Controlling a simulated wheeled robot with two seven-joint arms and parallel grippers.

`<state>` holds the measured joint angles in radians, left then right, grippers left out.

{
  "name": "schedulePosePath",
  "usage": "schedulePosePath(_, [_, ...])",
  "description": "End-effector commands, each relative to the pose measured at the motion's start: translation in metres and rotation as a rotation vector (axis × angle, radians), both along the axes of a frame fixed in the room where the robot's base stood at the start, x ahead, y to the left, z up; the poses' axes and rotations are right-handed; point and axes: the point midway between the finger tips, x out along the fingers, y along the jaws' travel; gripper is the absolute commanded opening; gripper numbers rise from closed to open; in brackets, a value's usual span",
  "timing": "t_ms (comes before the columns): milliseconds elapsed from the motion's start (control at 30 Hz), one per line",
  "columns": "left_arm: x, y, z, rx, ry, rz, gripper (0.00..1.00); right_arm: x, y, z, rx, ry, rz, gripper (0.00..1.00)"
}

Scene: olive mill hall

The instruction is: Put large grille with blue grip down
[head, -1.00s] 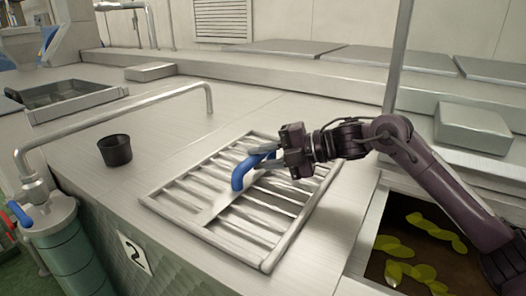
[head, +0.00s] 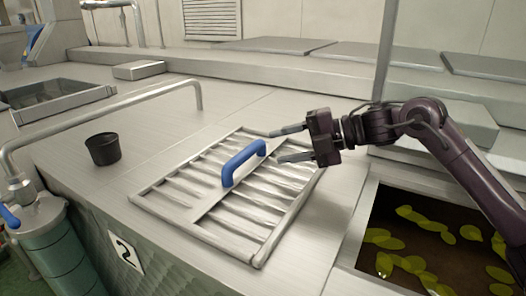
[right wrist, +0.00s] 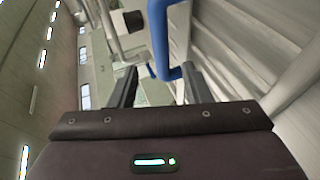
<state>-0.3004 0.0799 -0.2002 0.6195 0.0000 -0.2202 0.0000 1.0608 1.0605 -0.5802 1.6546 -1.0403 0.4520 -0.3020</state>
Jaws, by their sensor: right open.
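The large grille (head: 258,242) lies flat on the steel worktop in the head view, with its blue grip (head: 243,163) standing up from its middle bar. My right gripper (head: 279,145) is open and empty, just to the right of the blue grip. In the right wrist view the blue grip (right wrist: 157,40) rises ahead of the open jaws (right wrist: 160,88), and no finger closes on it. My left gripper is in neither view.
An open pit (head: 348,262) with yellow-green leaf-like pieces lies right of the grille. A black cup (head: 103,149) and a bent pipe (head: 110,117) are to the left. A sunken tray (head: 62,101) is further back left. The worktop behind the grille is clear.

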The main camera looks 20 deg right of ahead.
Motion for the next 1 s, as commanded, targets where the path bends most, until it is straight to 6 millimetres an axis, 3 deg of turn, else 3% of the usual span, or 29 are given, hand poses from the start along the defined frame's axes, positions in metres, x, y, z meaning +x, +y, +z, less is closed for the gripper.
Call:
schedulePosePath(100, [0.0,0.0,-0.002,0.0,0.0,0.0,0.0,-0.009,-0.019,0.006,-0.002,0.0,-0.003,0.44])
schedulePosePath(300, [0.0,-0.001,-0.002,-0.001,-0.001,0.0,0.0,-0.018,-0.035,0.013,0.0,0.0,0.0,0.44])
schedulePosePath(1000, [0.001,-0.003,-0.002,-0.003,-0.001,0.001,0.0,-0.019,-0.036,0.014,0.0,-0.001,0.001,0.44])
